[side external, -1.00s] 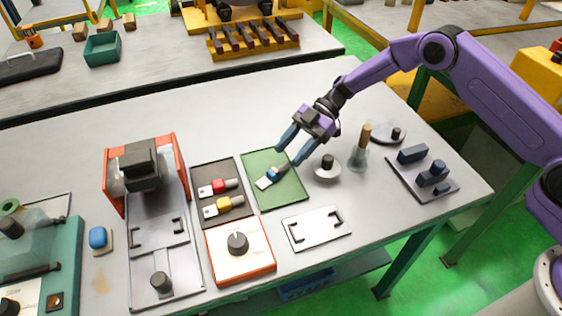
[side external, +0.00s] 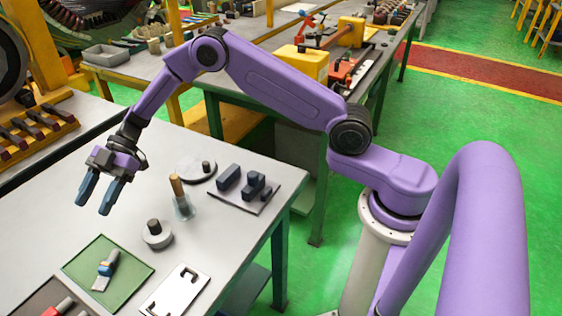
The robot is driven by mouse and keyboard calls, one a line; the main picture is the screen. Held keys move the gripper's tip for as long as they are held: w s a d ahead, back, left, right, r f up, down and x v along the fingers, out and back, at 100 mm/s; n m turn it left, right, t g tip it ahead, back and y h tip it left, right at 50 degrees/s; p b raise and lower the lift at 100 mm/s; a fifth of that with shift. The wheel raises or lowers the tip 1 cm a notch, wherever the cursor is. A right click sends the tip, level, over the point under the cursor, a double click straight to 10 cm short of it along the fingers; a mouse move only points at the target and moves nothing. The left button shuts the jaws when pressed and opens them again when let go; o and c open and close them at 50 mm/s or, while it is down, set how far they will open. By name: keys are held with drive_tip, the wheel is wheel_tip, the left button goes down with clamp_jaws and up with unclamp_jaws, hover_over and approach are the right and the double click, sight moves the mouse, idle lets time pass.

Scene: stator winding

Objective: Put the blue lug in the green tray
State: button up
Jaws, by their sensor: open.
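The blue lug (side external: 105,270), with a blue band and pale metal ends, lies on the green tray (side external: 132,283), around its middle. My gripper (side external: 97,202) is open and empty, with its two blue fingers spread and pointing down. It is above the table beyond the tray, clear of the lug. Nothing hides the lug in the side external view.
A dark tray (side external: 28,306) with a red lug (side external: 62,307) is at the lower left, partly cut off. A white plate with handles (side external: 176,291), a round grey knob (side external: 157,236), a brush in a glass (side external: 182,203) and a dark block fixture (side external: 243,192) stand to the right.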

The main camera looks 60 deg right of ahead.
wheel_tip(320, 180, up, 9)
drive_tip(key=a+m+t, duration=0.3)
drive_tip(key=t, duration=0.3)
drive_tip(key=s+d+r+m+t+h, duration=0.3)
drive_tip(key=s+d+r+m+h, duration=0.1)
drive_tip(key=s+d, duration=0.15)
drive_tip(key=s+d+f+g+h, duration=0.1)
drive_tip(key=s+d+g+h, duration=0.1)
drive_tip(key=s+d, duration=0.5)
drive_tip(key=s+d+f+m+g+h, duration=0.1)
drive_tip(key=s+d, duration=0.6)
drive_tip(key=s, duration=0.8)
drive_tip(key=s+d+f+m+g+h, duration=0.1)
drive_tip(key=s+d+f+g+h, duration=0.2)
drive_tip(key=s+d, duration=0.4)
drive_tip(key=s+g+h, duration=0.1)
drive_tip(key=s, duration=0.4)
drive_tip(key=shift+d+f+h, duration=0.25)
drive_tip(key=shift+d+h, duration=0.05)
drive_tip(key=shift+d, duration=0.05)
drive_tip(key=shift+w, duration=0.1)
